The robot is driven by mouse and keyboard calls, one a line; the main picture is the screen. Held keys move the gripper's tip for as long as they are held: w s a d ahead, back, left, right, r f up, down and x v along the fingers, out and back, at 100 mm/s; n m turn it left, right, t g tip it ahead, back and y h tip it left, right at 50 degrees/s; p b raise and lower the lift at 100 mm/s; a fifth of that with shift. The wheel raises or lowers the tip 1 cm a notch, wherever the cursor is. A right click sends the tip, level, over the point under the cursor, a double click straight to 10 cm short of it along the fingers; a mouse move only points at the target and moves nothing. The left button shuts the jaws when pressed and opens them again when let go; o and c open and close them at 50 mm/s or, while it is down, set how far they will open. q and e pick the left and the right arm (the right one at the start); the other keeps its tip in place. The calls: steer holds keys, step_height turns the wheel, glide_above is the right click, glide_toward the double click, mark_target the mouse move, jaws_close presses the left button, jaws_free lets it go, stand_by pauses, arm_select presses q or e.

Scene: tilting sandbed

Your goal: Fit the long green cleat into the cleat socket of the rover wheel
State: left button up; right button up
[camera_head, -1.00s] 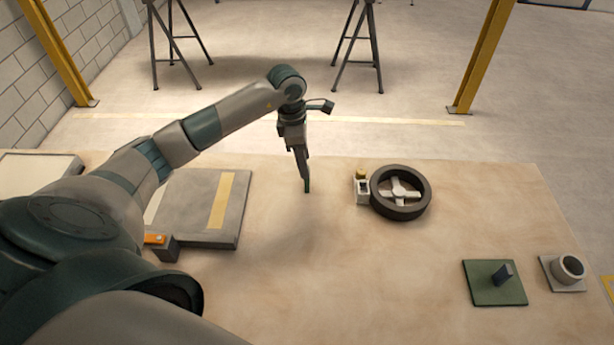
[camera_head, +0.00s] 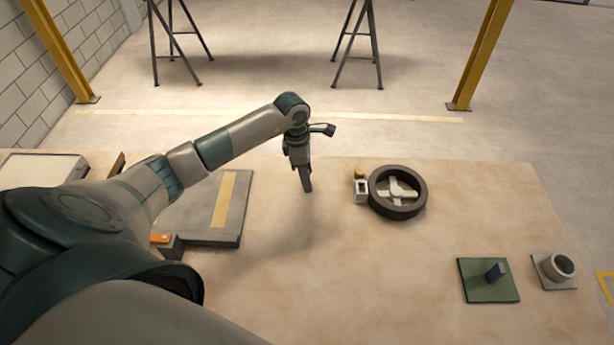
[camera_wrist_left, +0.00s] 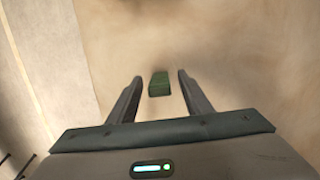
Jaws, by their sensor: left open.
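The green cleat (camera_wrist_left: 159,84) shows in the left wrist view between the two fingers of my left gripper (camera_wrist_left: 155,85), with a gap on each side. In the head view the cleat is hidden by the gripper. There my left gripper (camera_head: 307,187) points down, low over the table, left of the rover wheel. It is open. The rover wheel (camera_head: 405,211) is a dark ring with pale spokes, lying flat. A small white block (camera_head: 361,191) with a dark opening and a yellow top sits at its left side; I cannot tell whether this is the cleat socket. My right gripper is not in view.
A grey panel (camera_head: 205,228) with a yellow strip lies left of the gripper, an orange-topped block (camera_head: 170,243) at its front. A green plate (camera_head: 478,285) with a dark peg and a pale plate (camera_head: 545,283) with a round cup are front right. The middle table is clear.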

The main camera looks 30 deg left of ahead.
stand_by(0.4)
arm_select(q)
steer(key=c, duration=1.1)
steer(key=shift+c, duration=0.2)
steer(key=shift+w+r+b, duration=0.1)
steer(key=shift+r+b, duration=0.3)
steer(key=shift+r, duration=0.05)
steer(key=r+b, duration=0.2)
steer(key=r, duration=0.1)
steer(key=shift+w+d, duration=0.1)
steer(key=shift+d, duration=0.1)
steer(key=w+d+r+b, duration=0.4)
steer(key=d+r, duration=0.3)
steer(key=d, duration=0.2)
steer(key=shift+w+d+b, duration=0.3)
steer(key=shift+w, duration=0.55)
